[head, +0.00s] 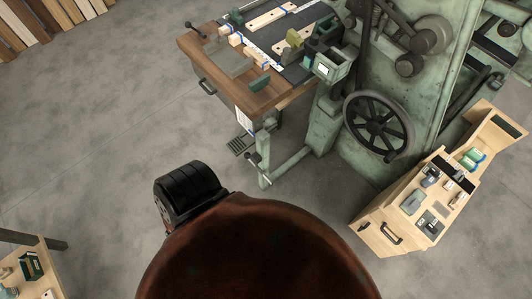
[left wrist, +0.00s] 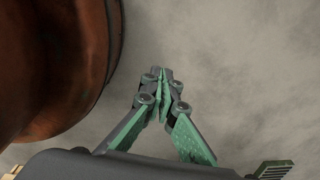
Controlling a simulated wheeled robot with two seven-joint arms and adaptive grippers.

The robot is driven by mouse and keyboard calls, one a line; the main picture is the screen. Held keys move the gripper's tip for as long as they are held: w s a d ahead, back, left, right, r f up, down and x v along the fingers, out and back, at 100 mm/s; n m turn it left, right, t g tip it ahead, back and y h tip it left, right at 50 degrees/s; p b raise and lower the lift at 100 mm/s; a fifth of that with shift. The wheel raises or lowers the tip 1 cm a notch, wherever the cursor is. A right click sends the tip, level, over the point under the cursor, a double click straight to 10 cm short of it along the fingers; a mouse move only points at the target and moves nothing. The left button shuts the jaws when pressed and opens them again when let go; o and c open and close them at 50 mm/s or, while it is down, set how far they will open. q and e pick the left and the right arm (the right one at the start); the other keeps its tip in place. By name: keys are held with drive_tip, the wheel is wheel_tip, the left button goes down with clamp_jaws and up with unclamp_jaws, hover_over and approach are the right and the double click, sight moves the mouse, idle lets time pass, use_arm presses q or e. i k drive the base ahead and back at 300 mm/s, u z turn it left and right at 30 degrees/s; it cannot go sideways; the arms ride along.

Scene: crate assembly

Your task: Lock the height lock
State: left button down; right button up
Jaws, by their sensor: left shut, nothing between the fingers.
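The green machine (head: 345,165) with a dark spoked handwheel (head: 379,126) stands at the upper right in the head view. A small lever-like handle (head: 252,160) shows on its lower frame under the table. I cannot tell which part is the height lock. My left gripper (left wrist: 160,78) shows only in the left wrist view; its green-padded fingers are shut together with nothing between them, over grey floor. It is apart from the machine. My right gripper is in neither view.
A wooden-edged worktable (head: 270,97) carrying several blocks joins the machine. A wooden cabinet (head: 376,238) with small items stands at the right, a shelf (head: 49,264) at the lower left. A green slatted pedal (head: 238,146) is by the table. The floor at left is clear.

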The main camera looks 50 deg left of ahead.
sight(255, 157)
drive_tip(key=z, duration=0.25)
drive_tip(key=k, duration=0.2)
drive_tip(key=u, duration=1.1)
